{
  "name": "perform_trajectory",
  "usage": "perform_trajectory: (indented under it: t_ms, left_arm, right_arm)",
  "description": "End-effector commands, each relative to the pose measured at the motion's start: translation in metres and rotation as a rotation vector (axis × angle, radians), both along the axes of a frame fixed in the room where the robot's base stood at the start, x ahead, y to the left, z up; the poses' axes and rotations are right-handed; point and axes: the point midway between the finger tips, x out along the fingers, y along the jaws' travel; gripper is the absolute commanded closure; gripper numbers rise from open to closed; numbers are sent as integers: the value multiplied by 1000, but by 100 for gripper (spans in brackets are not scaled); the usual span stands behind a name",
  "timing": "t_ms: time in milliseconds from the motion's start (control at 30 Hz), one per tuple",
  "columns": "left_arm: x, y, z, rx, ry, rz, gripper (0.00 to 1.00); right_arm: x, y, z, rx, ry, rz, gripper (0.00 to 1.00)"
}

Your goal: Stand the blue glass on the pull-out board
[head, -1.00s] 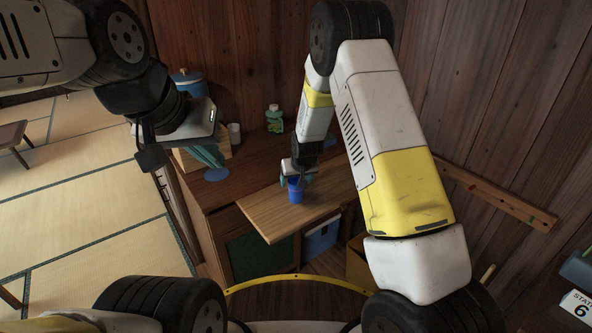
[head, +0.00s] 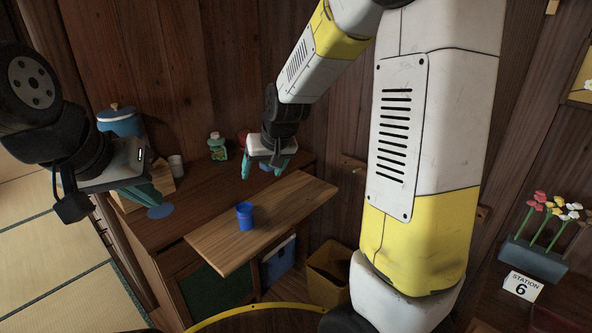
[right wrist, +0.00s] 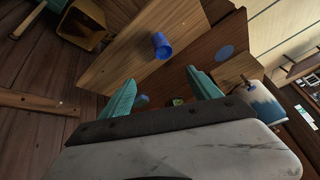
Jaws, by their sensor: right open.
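The blue glass (head: 245,217) stands upright on the pull-out board (head: 290,208), near its middle. In the right wrist view the glass (right wrist: 161,46) is beyond my fingertips, apart from them, on the bare wooden board (right wrist: 120,62). My right gripper (head: 262,172) is open and empty, above and behind the glass, over the cabinet top near the board's back edge. Its two teal fingers (right wrist: 160,88) are spread wide in the right wrist view. My left gripper (head: 142,192) hangs at the left over a wooden box; its fingers overlap, so its opening is unclear.
An open bin (head: 328,275) stands below the board. Flowers (head: 550,215) are at the right.

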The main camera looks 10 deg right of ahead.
Motion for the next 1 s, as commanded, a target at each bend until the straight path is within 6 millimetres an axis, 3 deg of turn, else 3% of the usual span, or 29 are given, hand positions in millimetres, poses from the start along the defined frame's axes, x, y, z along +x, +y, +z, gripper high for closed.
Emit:
perform_trajectory:
  t_ms: [33,200,300,500,700,1000]
  left_arm:
    - [0,0,0,0,0,0,100]
    - [0,0,0,0,0,0,100]
    - [0,0,0,0,0,0,100]
    - [0,0,0,0,0,0,100]
    - [0,0,0,0,0,0,100]
    - [0,0,0,0,0,0,100]
  right_arm:
    - [-17,-11,23,22,-9,-12,28]
    - [-85,-40,74,60,-13,-30,28]
    - [-127,-55,95,65,-22,-40,28]
    - [-198,-73,112,48,-36,-61,28]
    - [-229,-80,114,32,-38,-73,28]
    - [-231,-80,114,31,-37,-73,28]
